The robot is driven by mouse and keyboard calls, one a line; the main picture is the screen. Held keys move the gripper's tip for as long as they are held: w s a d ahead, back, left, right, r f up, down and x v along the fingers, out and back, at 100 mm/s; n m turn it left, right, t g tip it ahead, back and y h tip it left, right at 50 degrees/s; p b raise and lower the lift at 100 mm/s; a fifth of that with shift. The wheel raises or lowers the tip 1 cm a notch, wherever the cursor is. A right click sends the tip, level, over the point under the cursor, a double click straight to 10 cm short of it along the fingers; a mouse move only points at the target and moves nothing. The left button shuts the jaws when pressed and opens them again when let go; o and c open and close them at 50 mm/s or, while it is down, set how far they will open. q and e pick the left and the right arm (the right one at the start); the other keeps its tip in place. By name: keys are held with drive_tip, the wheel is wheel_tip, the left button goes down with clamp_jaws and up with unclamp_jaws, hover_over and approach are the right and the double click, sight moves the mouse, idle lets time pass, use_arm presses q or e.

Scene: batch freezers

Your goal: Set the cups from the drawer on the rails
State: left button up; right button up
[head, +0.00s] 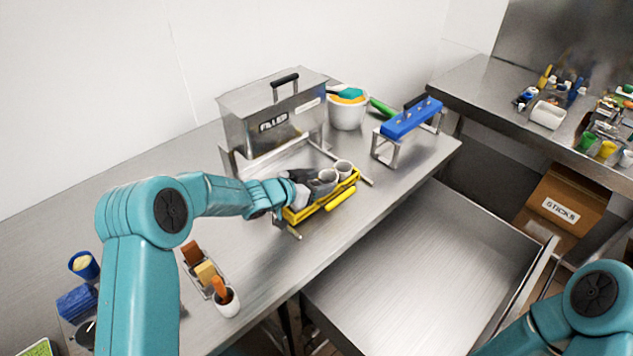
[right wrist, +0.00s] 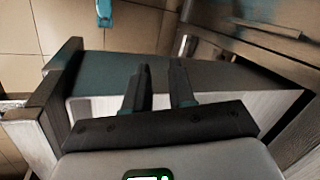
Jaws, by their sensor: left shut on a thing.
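In the head view, my left gripper (head: 309,180) is over the yellow carrier (head: 329,202) on the worktop. Its dark fingers are shut at a light grey cup (head: 327,177), partly hiding it. A second cup (head: 343,168) stands just beyond, at the carrier's far end. The carrier sits between the ends of the metal rails (head: 351,173) in front of the filler; its contact with them is hidden. The drawer (head: 425,262) is pulled out below the worktop and looks empty. In the right wrist view, my right gripper (right wrist: 160,80) has its fingers apart with nothing between them.
The steel filler (head: 272,120) stands behind the carrier. A white tub (head: 347,112) and a blue-topped stand (head: 411,118) are to its right. A cardboard box (head: 562,200) sits under the right counter.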

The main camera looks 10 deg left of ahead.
use_arm(q)
drive_tip(key=shift+f+b, duration=0.3)
drive_tip(key=shift+f, duration=0.45)
idle(0.6)
